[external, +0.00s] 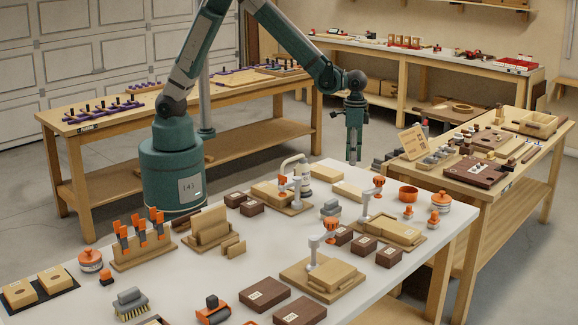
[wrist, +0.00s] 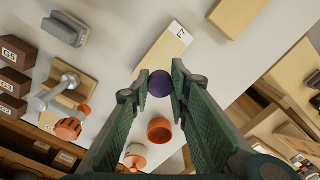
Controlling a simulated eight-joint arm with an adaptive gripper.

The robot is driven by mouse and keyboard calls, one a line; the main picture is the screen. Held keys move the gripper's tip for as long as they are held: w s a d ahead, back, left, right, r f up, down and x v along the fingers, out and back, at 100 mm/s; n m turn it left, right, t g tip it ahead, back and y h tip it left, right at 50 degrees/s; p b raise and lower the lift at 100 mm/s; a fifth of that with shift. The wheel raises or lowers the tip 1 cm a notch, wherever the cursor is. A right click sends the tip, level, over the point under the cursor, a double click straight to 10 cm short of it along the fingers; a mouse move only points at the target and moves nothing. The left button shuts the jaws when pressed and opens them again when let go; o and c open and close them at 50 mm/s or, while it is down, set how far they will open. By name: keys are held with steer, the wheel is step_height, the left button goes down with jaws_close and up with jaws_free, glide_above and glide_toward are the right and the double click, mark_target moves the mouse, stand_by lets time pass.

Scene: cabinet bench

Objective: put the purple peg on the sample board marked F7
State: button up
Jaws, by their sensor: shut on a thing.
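My gripper (wrist: 155,84) is shut on the purple peg (wrist: 159,83), whose round end shows between the fingertips in the wrist view. The pale wooden board marked F7 (wrist: 158,56) lies on the white bench just beyond the peg, its white label (wrist: 180,33) at the far end. The peg overlaps the board's near end in this view; its height above the board cannot be told. In the external view my gripper (external: 353,160) points down over the bench's far side. The peg cannot be made out there, and no board label is readable.
A second pale board (wrist: 236,14) lies at the upper right. An orange cup (wrist: 159,130) and an orange-and-white jar (wrist: 135,160) stand close to my gripper. A grey clamp stand (wrist: 68,85) and brown boxes (wrist: 14,80) are to the left. A side table (external: 530,165) holds many objects.

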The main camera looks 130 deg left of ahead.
glide_above(352, 189)
steer(key=shift+s+f+b, duration=0.15)
steer(key=shift+f+b, duration=0.15)
steer(key=shift+f, duration=2.75)
steer(key=shift+f, duration=1.85)
steer(key=shift+f+b, duration=0.2)
steer(key=shift+b, duration=0.15)
steer(key=o, duration=0.7)
steer(key=shift+r, duration=0.15)
step_height(352, 189, up, 12)
steer(key=shift+r+p, duration=0.1)
steer(key=shift+p, duration=0.65)
